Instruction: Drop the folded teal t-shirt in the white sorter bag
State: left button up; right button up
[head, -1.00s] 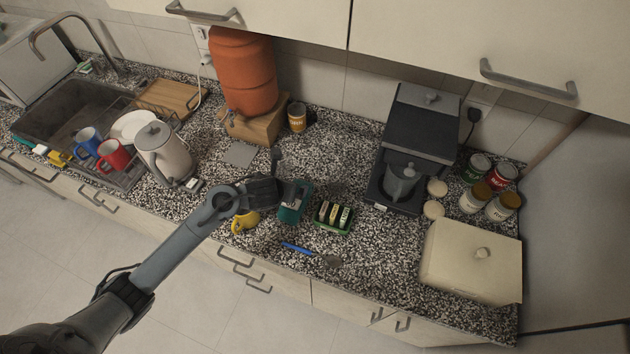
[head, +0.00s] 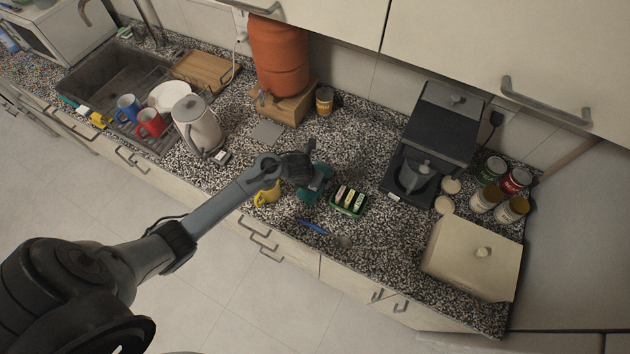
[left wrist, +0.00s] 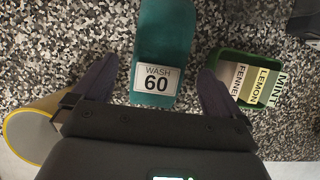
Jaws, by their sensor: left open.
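I see no folded t-shirt and no white sorter bag in these views of a kitchen counter. A teal object (head: 308,194) lies on the counter, partly hidden by my left gripper (head: 318,178). In the left wrist view the teal object (left wrist: 166,35) is long with a rounded end, and its white label (left wrist: 156,79) reads "WASH 60". My left gripper (left wrist: 160,72) is open, its fingers apart on either side of the teal object. My right gripper is not in view.
A yellow mug (head: 266,194) stands left of the gripper; a green box of tea packets (head: 349,200) stands right. A blue-handled utensil (head: 314,227) lies in front.

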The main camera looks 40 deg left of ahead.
pick_arm(q)
jog(key=shift+x, duration=2.55)
jog(key=shift+w+a, duration=0.1)
jog(key=shift+w, duration=0.1)
jog(key=shift+r, duration=0.15)
jog(key=c, duration=1)
